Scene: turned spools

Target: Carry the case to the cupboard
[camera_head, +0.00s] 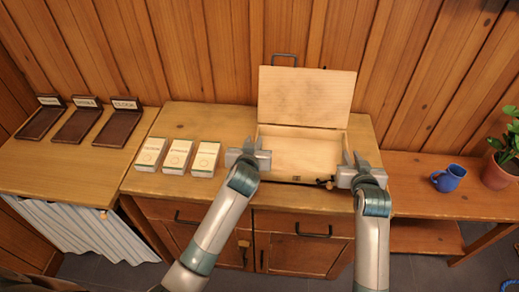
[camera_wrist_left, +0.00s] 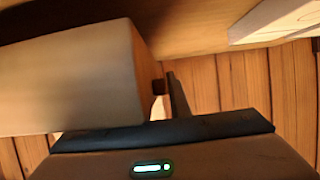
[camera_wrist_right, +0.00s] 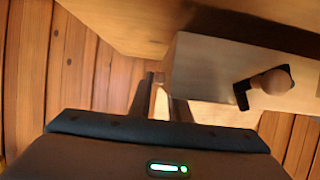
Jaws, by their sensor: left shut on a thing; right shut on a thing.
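The case (camera_head: 300,157) is a pale wooden box with its lid (camera_head: 306,96) standing open at the back. It is at the right part of the wooden cupboard's top (camera_head: 185,118), near the front edge; I cannot tell whether it touches the top. Its inside looks empty. A dark latch with a round knob (camera_wrist_right: 272,82) shows on its front in the right wrist view. My left gripper (camera_head: 249,152) is shut at the case's left side, where a small dark peg (camera_wrist_left: 159,87) shows. My right gripper (camera_head: 355,168) is shut at its right side. The grips are partly hidden.
Three white cartons (camera_head: 178,156) stand on the cupboard top left of the case. Three dark labelled trays (camera_head: 79,123) sit on the left table. A blue mug (camera_head: 448,179) and a potted plant (camera_head: 503,170) stand on the right bench. A wooden wall rises close behind.

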